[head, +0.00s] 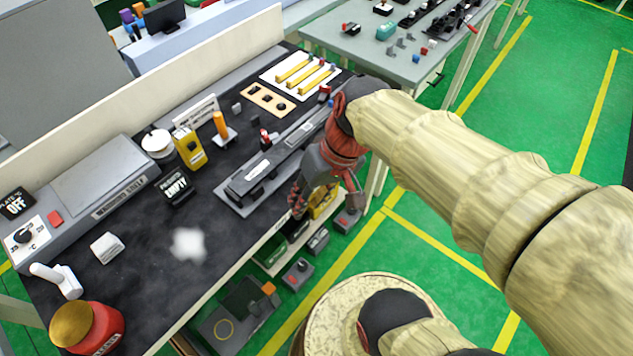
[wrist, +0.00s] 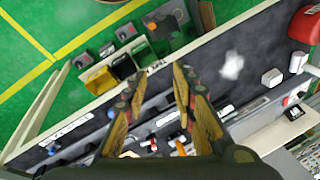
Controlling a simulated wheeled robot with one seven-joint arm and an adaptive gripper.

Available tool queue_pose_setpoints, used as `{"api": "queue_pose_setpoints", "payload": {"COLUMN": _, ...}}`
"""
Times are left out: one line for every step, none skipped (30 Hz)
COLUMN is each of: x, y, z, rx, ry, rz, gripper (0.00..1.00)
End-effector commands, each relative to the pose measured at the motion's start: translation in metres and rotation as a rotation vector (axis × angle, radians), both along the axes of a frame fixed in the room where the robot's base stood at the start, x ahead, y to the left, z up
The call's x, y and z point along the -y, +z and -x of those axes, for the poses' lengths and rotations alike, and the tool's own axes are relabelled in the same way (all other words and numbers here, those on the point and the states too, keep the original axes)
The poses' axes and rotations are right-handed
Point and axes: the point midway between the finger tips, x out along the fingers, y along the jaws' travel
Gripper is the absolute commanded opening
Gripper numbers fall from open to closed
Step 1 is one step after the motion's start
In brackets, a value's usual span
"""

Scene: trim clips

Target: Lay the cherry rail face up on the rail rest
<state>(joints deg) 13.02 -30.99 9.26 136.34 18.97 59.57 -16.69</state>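I cannot pick out a cherry-coloured rail with certainty in either view. A long grey fixture (head: 236,203) with dark rail-like blocks (head: 262,172) lies along the front of the black bench; I cannot tell whether it is the rail rest. My gripper (head: 326,200) hangs over the bench's front edge, just right of this fixture in the head view. In the wrist view my gripper (wrist: 154,80) has its two fingers spread apart, with nothing seen between them. The gripper and arm hide part of the fixture's right end.
The black bench (head: 140,275) holds a yellow device (head: 189,148), a white tray with yellow bars (head: 275,72), a white patch (head: 188,244) and a red jar (head: 95,325). Bins (head: 298,272) sit below the front edge. A second table (head: 365,48) stands behind; green floor is open at right.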

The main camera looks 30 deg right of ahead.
Motion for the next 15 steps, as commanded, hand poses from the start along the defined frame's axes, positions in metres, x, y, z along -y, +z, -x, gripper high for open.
{"api": "queue_pose_setpoints", "payload": {"x": 0.000, "y": 0.013, "z": 0.004, "rx": 0.063, "ry": 0.022, "rz": 0.070, "gripper": 0.27}}
{"api": "queue_pose_setpoints", "payload": {"x": 0.002, "y": 0.019, "z": 0.006, "rx": 0.097, "ry": 0.025, "rz": 0.108, "gripper": 0.27}}
{"api": "queue_pose_setpoints", "payload": {"x": 0.004, "y": 0.028, "z": 0.008, "rx": 0.141, "ry": 0.028, "rz": 0.150, "gripper": 0.27}}
{"api": "queue_pose_setpoints", "payload": {"x": 0.006, "y": 0.034, "z": 0.009, "rx": 0.173, "ry": 0.029, "rz": 0.176, "gripper": 0.27}}
{"api": "queue_pose_setpoints", "payload": {"x": 0.007, "y": 0.039, "z": 0.009, "rx": 0.202, "ry": 0.030, "rz": 0.199, "gripper": 0.27}}
{"api": "queue_pose_setpoints", "payload": {"x": 0.009, "y": 0.046, "z": 0.010, "rx": 0.237, "ry": 0.029, "rz": 0.223, "gripper": 0.27}}
{"api": "queue_pose_setpoints", "payload": {"x": 0.010, "y": 0.050, "z": 0.010, "rx": 0.258, "ry": 0.029, "rz": 0.236, "gripper": 0.27}}
{"api": "queue_pose_setpoints", "payload": {"x": 0.011, "y": 0.053, "z": 0.010, "rx": 0.275, "ry": 0.029, "rz": 0.247, "gripper": 0.27}}
{"api": "queue_pose_setpoints", "payload": {"x": 0.012, "y": 0.057, "z": 0.010, "rx": 0.296, "ry": 0.028, "rz": 0.260, "gripper": 0.27}}
{"api": "queue_pose_setpoints", "payload": {"x": 0.012, "y": 0.059, "z": 0.010, "rx": 0.307, "ry": 0.027, "rz": 0.265, "gripper": 0.27}}
{"api": "queue_pose_setpoints", "payload": {"x": 0.012, "y": 0.060, "z": 0.010, "rx": 0.313, "ry": 0.027, "rz": 0.270, "gripper": 0.27}}
{"api": "queue_pose_setpoints", "payload": {"x": 0.013, "y": 0.061, "z": 0.010, "rx": 0.317, "ry": 0.026, "rz": 0.273, "gripper": 0.27}}
{"api": "queue_pose_setpoints", "payload": {"x": 0.013, "y": 0.061, "z": 0.010, "rx": 0.319, "ry": 0.025, "rz": 0.274, "gripper": 0.27}}
{"api": "queue_pose_setpoints", "payload": {"x": 0.013, "y": 0.061, "z": 0.010, "rx": 0.320, "ry": 0.024, "rz": 0.275, "gripper": 0.27}}
{"api": "queue_pose_setpoints", "payload": {"x": 0.013, "y": 0.061, "z": 0.010, "rx": 0.319, "ry": 0.024, "rz": 0.275, "gripper": 0.27}}
